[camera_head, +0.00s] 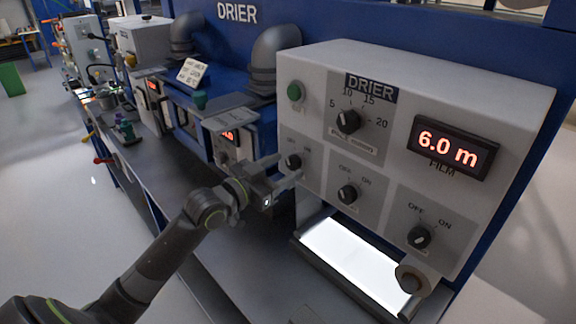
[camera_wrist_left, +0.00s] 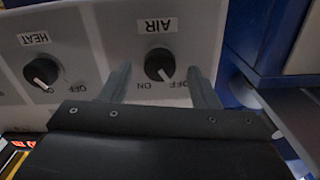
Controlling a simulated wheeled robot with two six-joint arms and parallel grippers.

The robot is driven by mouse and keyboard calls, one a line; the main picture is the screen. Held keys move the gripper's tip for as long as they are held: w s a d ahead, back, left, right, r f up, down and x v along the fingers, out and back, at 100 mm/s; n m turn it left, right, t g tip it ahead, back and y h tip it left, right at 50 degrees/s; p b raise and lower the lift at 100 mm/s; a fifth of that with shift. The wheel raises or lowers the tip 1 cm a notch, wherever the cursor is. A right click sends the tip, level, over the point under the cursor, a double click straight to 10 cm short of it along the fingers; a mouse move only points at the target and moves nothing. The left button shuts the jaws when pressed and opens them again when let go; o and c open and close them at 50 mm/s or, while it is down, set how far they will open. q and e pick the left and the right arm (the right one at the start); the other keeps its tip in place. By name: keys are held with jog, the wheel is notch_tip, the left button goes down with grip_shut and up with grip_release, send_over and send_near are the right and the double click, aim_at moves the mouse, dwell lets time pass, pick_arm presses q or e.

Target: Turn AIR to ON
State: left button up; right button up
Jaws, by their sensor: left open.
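The AIR knob (camera_wrist_left: 159,64) is a round black knob on the grey drier panel, shown upside down in the left wrist view. Its white pointer mark leans toward the OFF label, with ON on the other side. The knob also shows in the head view (camera_head: 293,161), at the panel's left edge. My left gripper (camera_head: 285,169) is open in front of it. In the left wrist view the two fingers (camera_wrist_left: 160,88) stand on either side of the knob, with gaps to it. I cannot tell whether the fingertips touch the panel.
The HEAT knob (camera_wrist_left: 41,72) is beside AIR; another switch knob (camera_head: 419,237) is farther right. A lit white plate (camera_head: 356,262) lies below the panel.

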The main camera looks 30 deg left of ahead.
pick_arm(q)
jog(key=shift+x, duration=1.1)
